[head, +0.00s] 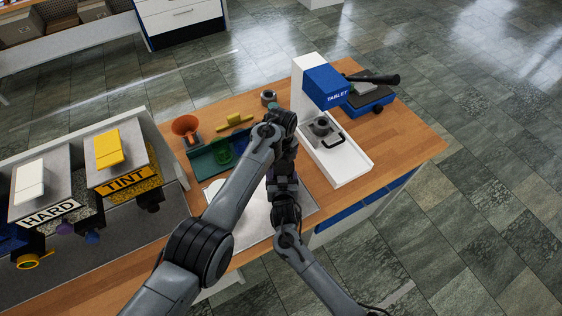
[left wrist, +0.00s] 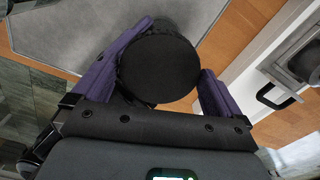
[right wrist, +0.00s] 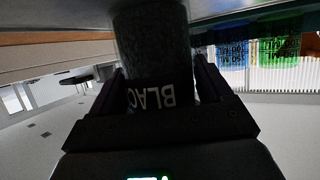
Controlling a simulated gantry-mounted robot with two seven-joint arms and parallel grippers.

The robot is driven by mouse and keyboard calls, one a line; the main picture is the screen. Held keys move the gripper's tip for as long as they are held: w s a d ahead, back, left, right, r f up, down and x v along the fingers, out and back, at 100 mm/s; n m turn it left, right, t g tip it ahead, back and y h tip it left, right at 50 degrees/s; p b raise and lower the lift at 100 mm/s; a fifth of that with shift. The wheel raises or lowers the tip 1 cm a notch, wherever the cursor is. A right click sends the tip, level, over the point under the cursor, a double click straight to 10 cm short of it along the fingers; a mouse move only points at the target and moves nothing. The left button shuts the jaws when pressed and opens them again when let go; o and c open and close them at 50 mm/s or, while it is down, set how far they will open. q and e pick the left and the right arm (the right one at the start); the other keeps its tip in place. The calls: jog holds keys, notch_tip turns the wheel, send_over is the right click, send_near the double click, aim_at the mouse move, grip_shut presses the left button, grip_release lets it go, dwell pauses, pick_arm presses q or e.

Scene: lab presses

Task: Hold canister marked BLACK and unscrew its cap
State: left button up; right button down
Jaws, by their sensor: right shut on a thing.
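In the head view my arms hide the canister and most of both grippers.
A white press with a blue TABLET head (head: 326,88) stands right of my arms. A green holder (head: 208,161), an orange funnel (head: 186,126) and a yellow tool (head: 234,120) lie behind. HARD (head: 48,214) and TINT (head: 127,180) units stand at left.

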pick_arm(q)
jog(key=shift+r, duration=0.1)
jog(key=shift+r, duration=2.2)
notch_tip(320, 180, up, 3)
jog(key=m, duration=0.3)
jog(key=shift+f, duration=3.8)
jog(key=c, duration=0.9)
jog(key=shift+o, duration=0.2)
jog(key=n, duration=0.3)
